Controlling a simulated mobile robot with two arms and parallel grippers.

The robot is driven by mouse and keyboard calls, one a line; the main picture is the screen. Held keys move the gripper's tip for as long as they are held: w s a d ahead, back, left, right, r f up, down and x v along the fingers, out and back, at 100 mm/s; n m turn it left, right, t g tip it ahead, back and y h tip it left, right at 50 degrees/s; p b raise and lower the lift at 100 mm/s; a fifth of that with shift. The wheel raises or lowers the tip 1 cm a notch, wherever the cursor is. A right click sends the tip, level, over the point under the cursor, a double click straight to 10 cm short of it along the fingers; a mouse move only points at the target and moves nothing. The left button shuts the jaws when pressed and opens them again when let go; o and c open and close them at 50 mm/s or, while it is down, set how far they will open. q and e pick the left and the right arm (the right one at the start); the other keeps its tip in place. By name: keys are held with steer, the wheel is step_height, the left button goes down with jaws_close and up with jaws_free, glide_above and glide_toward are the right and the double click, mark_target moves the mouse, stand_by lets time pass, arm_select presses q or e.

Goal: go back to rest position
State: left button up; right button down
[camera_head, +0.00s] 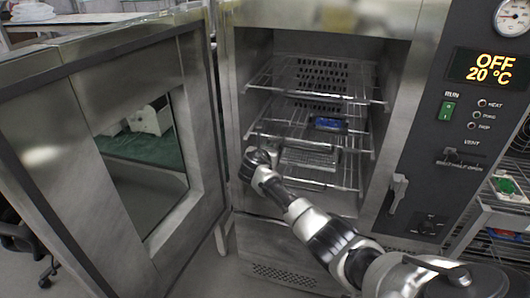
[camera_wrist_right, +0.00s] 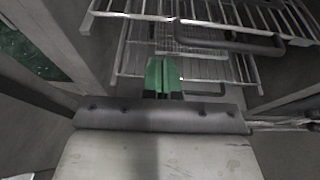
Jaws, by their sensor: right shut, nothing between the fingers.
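My right gripper (camera_wrist_right: 163,75) shows in the right wrist view with its green fingers together and nothing between them. It points at the wire racks of the open oven (camera_head: 400,130). In the head view my right arm comes in from the lower right and bends at the oven's opening, by its left edge. The fingers cannot be made out clearly there. My left gripper is not in view.
The oven door (camera_head: 195,120) stands wide open on the left. Wire racks (camera_head: 275,130) fill the chamber; a small blue thing (camera_head: 328,123) lies on one. The control panel (camera_head: 480,110) reads OFF, 20 °C. A wire shelf unit (camera_head: 500,215) stands at the right.

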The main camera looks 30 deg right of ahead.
steer(key=shift+v, duration=1.75)
steer(key=shift+f, duration=0.15)
